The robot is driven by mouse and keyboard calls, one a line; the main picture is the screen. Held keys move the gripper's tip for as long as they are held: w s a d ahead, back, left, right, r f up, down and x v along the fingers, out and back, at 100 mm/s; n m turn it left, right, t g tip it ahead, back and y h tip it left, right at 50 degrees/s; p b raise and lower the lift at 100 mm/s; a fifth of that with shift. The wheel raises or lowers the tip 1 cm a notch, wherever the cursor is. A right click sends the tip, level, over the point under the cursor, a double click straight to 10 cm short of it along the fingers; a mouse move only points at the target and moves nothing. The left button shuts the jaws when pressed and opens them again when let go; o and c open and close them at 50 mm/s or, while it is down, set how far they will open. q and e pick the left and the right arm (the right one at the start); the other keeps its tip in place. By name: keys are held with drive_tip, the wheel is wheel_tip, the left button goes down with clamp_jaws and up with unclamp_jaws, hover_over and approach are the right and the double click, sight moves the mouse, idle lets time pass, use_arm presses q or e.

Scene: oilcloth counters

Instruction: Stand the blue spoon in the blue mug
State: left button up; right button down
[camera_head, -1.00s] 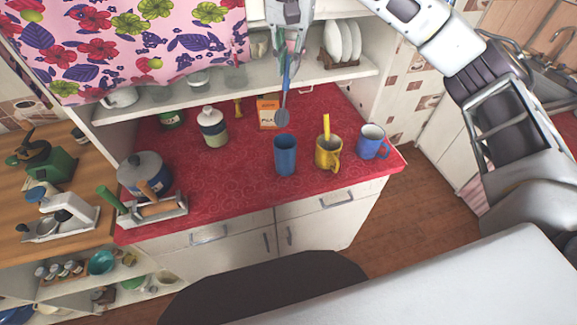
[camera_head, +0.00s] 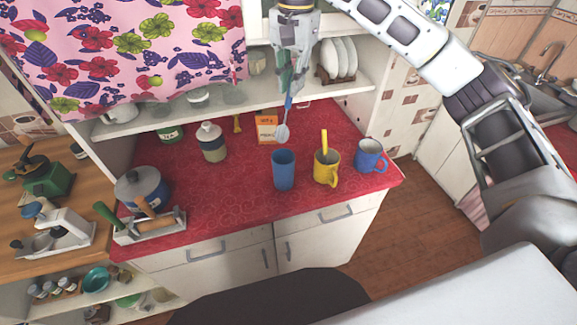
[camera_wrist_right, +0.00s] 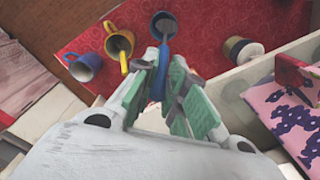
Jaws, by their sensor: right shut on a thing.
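My right gripper (camera_head: 288,84) is shut on the blue spoon (camera_head: 283,133) and holds it above the counter, bowl end down. In the head view the bowl shows just above and behind the tall blue cup (camera_head: 284,172). In the right wrist view the spoon (camera_wrist_right: 158,86) hangs between the fingers, its lower end lining up with the cup's mouth (camera_wrist_right: 163,24). I see no handle on this cup. A blue mug with a handle (camera_head: 370,157) stands at the counter's right end and shows in the right wrist view (camera_wrist_right: 84,67). My left gripper is not in view.
A yellow mug (camera_head: 326,172) holding a yellow spoon stands between the two blue vessels. Behind are an orange box (camera_head: 266,128) and a white-lidded jar (camera_head: 212,143). A shelf (camera_head: 245,103) runs above the counter's back.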

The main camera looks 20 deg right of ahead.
sight(287, 109)
wheel_tip(287, 109, down, 14)
idle(1.1)
drive_tip(key=shift+r, duration=0.1)
drive_tip(key=shift+f, duration=2)
drive_tip(key=shift+f, duration=0.2)
drive_tip(key=c, duration=1.5)
unclamp_jaws()
drive_tip(key=shift+o, duration=0.2)
drive_tip(key=shift+r, duration=0.2)
wheel_tip(287, 109, up, 12)
drive_tip(key=shift+s+d, duration=0.15)
drive_tip(key=shift+d, duration=0.05)
